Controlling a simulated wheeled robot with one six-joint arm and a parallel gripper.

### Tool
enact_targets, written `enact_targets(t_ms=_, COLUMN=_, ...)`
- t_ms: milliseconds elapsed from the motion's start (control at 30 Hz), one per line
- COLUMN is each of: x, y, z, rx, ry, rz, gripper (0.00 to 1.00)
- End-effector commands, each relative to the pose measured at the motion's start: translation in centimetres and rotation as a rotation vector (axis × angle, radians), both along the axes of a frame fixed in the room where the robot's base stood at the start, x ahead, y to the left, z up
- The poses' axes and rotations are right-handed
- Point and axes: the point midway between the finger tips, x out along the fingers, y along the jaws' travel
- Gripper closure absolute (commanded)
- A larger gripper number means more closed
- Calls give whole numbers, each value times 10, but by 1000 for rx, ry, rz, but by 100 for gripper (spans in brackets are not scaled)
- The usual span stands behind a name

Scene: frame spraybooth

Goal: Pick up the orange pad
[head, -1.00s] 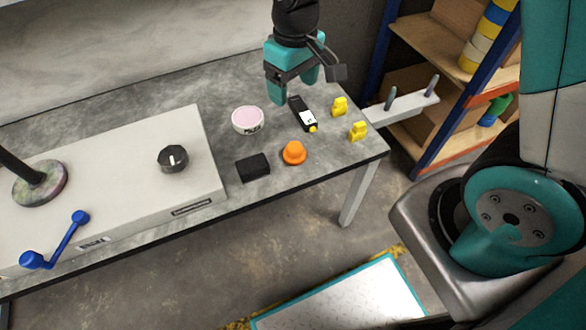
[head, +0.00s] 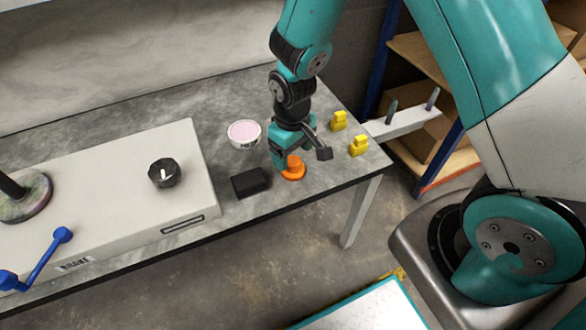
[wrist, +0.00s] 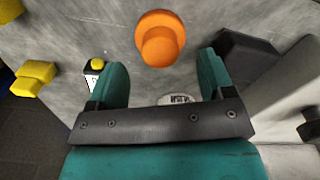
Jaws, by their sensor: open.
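The orange pad (head: 294,170) is a round piece with a wider base and a raised knob, standing on the grey table near its front right corner. In the wrist view the orange pad (wrist: 160,38) lies just beyond the fingertips, in line with the gap between them. My gripper (head: 281,158) is open and empty, close above and beside the pad, and hides part of it in the head view. The two teal fingers of my gripper (wrist: 162,72) stand wide apart in the wrist view.
A black block (head: 250,182) lies close left of the pad. A white pot with a pink top (head: 244,133) stands behind. Two yellow pieces (head: 339,121) (head: 358,146) stand to the right. A black device with a yellow tip (wrist: 96,68) lies near my finger. A grey box (head: 110,190) fills the left.

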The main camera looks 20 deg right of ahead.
Motion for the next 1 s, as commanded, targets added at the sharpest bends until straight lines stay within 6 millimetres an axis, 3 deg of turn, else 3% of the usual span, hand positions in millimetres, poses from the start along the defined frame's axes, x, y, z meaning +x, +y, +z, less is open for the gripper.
enact_targets(t_ms=33, x=-2, y=0, z=-13, rx=-1, ry=5, rz=0, gripper=25)
enact_targets(t_ms=200, x=-3, y=0, z=-32, rx=-1, ry=3, rz=0, gripper=25)
enact_targets(t_ms=467, x=-2, y=0, z=-34, rx=0, ry=0, rz=0, gripper=25)
enact_targets(t_ms=733, x=-2, y=0, z=-34, rx=0, ry=1, rz=0, gripper=80)
enact_targets(t_ms=1000, x=-3, y=0, z=-35, rx=0, ry=3, rz=0, gripper=82)
